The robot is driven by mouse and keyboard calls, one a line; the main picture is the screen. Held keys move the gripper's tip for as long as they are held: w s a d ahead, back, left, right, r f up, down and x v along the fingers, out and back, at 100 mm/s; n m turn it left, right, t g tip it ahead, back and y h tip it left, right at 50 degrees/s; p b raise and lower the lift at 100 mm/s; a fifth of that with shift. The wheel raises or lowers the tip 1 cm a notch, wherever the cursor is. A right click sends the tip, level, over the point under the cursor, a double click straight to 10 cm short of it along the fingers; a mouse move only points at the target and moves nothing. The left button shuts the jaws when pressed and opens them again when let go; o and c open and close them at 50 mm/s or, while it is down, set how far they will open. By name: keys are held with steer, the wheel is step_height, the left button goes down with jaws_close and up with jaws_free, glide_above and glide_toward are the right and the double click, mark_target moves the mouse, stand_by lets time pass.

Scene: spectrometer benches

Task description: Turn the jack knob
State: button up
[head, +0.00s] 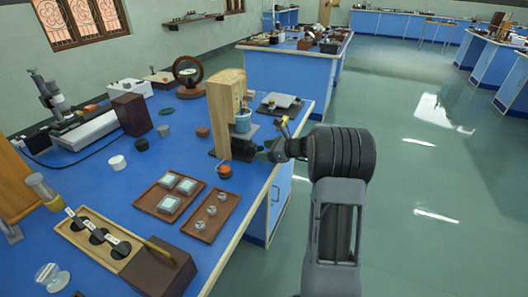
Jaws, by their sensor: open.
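My gripper (258,152) reaches in from the right at the right edge of the blue bench, its dark fingers pointing left. It is small in the view, and its jaws look apart. The fingers are close to the base of an upright wooden stand (226,100). I cannot tell whether the fingers touch anything.
A small orange-topped round piece (225,170) lies just in front of the stand. Two brown trays (153,205) with small items lie nearer. A dark plate device (279,103) stands behind my wrist. A wooden box (132,114) stands farther left. The floor to the right is clear.

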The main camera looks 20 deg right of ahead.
steer(key=shift+w+a+f, duration=0.15)
steer(key=shift+w+a, duration=0.15)
steer(key=shift+w, duration=0.05)
steer(key=shift+c, duration=0.4)
steer(key=c, duration=0.8)
steer(key=shift+f+b, duration=0.3)
steer(key=shift+b, duration=0.65)
steer(key=shift+c, duration=0.2)
steer(key=shift+f+n+h+b, duration=0.1)
steer(key=shift+n+h+b, duration=0.2)
steer(key=shift+n+b, duration=0.35)
steer(key=shift+s+a+r+n+t+b, duration=0.1)
steer(key=shift+r+n+t+b, duration=0.35)
steer(key=shift+b, duration=0.7)
steer(key=shift+f, duration=0.1)
